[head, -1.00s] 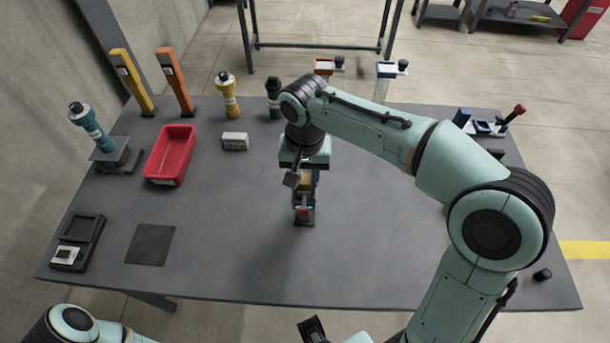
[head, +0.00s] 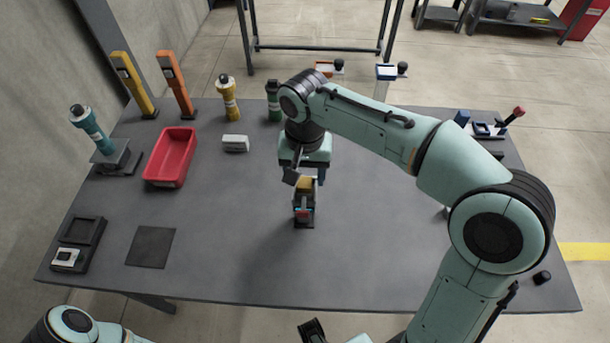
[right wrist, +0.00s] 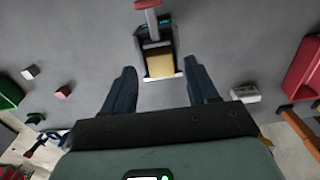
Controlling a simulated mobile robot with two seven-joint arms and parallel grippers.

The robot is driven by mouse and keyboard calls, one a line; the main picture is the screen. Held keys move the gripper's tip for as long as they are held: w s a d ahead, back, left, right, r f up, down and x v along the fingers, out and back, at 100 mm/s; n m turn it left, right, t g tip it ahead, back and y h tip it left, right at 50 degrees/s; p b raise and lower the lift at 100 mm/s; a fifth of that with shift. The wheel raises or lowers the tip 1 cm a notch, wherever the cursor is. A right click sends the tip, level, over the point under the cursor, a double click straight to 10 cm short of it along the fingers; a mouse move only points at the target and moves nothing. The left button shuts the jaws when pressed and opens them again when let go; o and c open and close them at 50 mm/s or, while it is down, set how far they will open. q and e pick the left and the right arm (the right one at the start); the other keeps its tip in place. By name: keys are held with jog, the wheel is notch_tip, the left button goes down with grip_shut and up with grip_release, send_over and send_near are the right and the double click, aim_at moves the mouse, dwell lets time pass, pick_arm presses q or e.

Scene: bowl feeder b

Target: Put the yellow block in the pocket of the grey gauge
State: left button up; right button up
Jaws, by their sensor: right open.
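The grey gauge (head: 304,214) stands on the table's middle, dark, with a red part and a cyan light. The yellow block (head: 305,184) is at the gauge's far end. In the right wrist view, the block (right wrist: 159,63) lies within the outline of the gauge (right wrist: 153,33); I cannot tell how deep it sits in the pocket. My right gripper (right wrist: 163,88) is open and empty, its two fingers well apart and clear of the block. In the head view, the arm hides most of this gripper (head: 310,178).
A red bin (head: 170,157) and a small white box (head: 235,143) stand to the left. A dark tray fixture (head: 79,242) and a dark mat (head: 150,247) lie at the front left. Several coloured posts line the back. The table's front middle is clear.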

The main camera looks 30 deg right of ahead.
aim_at(305, 183)
pick_arm(q)
jog(key=r+p, duration=0.1)
jog(key=w+r+p, duration=0.1)
jog(key=shift+w+r, duration=0.1)
jog(key=shift+r, duration=0.25)
pick_arm(e)
notch_tip(305, 183, up, 10)
jog(key=shift+r, duration=0.2)
jog(key=shift+f, duration=0.1)
